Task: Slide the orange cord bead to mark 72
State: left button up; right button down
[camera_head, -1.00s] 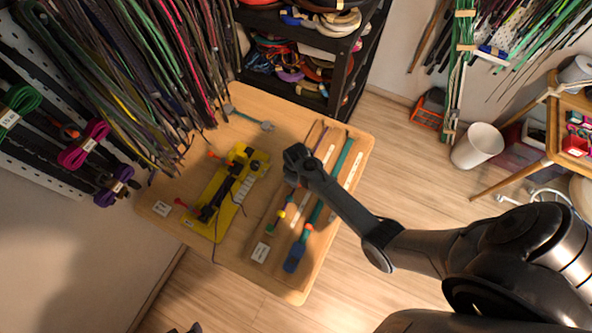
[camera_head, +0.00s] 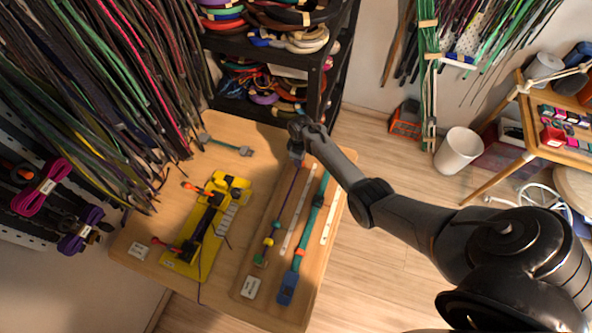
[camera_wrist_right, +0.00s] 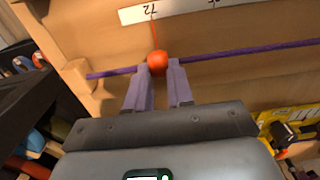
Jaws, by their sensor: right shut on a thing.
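The orange bead (camera_wrist_right: 157,62) sits on the purple cord (camera_wrist_right: 230,54) in the right wrist view. My right gripper (camera_wrist_right: 160,72) is shut on it, one finger on each side. The white scale strip (camera_wrist_right: 185,11) runs alongside, with mark 72 (camera_wrist_right: 150,9) upside down in this view. A thin red line runs from that mark to the bead, so the two are nearly level. In the head view my right gripper (camera_head: 296,151) is at the far end of the purple cord (camera_head: 287,192) and hides the bead. My left gripper is out of view.
Other beads (camera_head: 268,242) sit at the near end of the purple cord. A teal strap (camera_head: 311,220) with a blue end lies to the right. A yellow jig (camera_head: 208,225) stands to the left. A dark shelf (camera_head: 322,90) rises just behind the table.

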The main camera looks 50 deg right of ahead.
jog(key=shift+d, duration=0.15)
jog(key=c, duration=1)
grip_release()
jog(key=shift+o, duration=0.2)
jog(key=shift+r, duration=0.1)
jog(key=shift+w+r, duration=0.1)
jog(key=shift+r, duration=0.25)
notch_tip(320, 180, up, 10)
jog(key=p, duration=0.2)
jog(key=shift+p, duration=0.4)
jog(key=shift+s+f, duration=0.15)
jog(key=shift+s, duration=0.05)
